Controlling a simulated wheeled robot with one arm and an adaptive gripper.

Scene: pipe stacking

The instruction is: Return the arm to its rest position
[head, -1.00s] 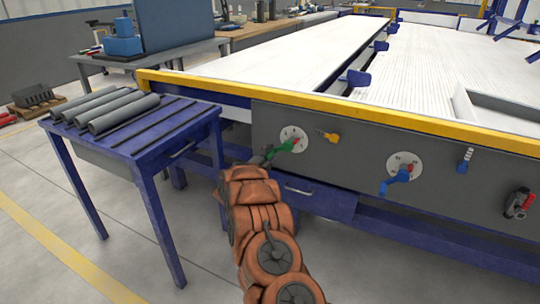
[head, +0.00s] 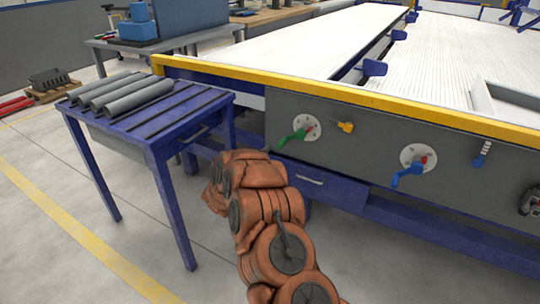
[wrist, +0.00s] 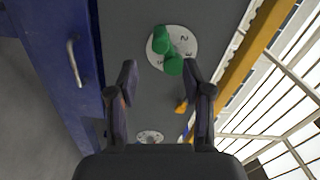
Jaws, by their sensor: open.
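My arm (head: 262,215), in an orange-brown cover, reaches up from the bottom of the head view, in front of the grey machine panel. In the wrist view my gripper (wrist: 160,85) is open, with two dark fingers apart and nothing between them. The green handle (wrist: 168,52) on its round white dial lies just beyond the fingertips in that view, apart from them. In the head view the green handle (head: 291,137) is to the right of my arm's upper end. My gripper is hidden in the head view.
A blue table (head: 205,110) with several grey pipes (head: 125,90) stands left of my arm. Open floor (head: 130,235) lies at lower left.

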